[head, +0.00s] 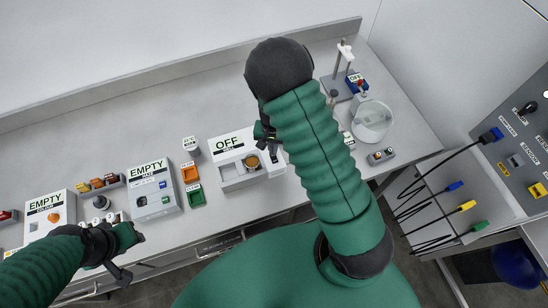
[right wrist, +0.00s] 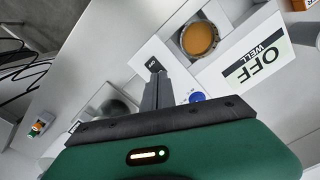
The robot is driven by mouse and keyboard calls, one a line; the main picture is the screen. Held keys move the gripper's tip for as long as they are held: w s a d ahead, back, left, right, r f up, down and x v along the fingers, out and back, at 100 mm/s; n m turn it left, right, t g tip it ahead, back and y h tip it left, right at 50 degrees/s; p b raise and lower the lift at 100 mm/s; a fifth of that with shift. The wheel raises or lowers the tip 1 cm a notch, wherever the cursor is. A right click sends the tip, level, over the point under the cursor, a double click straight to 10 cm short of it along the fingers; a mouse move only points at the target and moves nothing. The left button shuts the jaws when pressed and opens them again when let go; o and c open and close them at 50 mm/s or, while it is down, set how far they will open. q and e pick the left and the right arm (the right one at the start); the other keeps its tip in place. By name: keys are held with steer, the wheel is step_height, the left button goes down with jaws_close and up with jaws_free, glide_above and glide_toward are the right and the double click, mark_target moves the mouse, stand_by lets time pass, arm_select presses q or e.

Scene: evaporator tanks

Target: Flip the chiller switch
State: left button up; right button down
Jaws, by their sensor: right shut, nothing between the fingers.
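A white box (head: 240,185) on the bench bears a label (head: 227,143) reading OFF and WELL. It has a recess with a round cup of orange-brown content (head: 251,162); the cup also shows in the right wrist view (right wrist: 199,39). No part is legibly marked chiller. A blue round knob (right wrist: 197,97) shows beside my fingers in the right wrist view.
Two boxes labelled EMPTY (head: 152,198) (head: 48,213) stand at left, near orange (head: 189,173) and green (head: 196,195) trays. A stand (head: 341,85), a clear round vessel (head: 372,121) and a small button box (head: 381,156) are at right. A grey panel (head: 519,150) with cables lies farther right.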

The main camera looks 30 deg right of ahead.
steer(key=shift+a+f, duration=0.1)
steer(key=shift+f, duration=0.25)
steer(key=shift+f+b, duration=0.5)
steer(key=shift+b, duration=0.1)
steer(key=shift+r, duration=0.1)
step_height(320, 180, up, 7)
steer(key=p, duration=0.6)
stand_by(0.4)
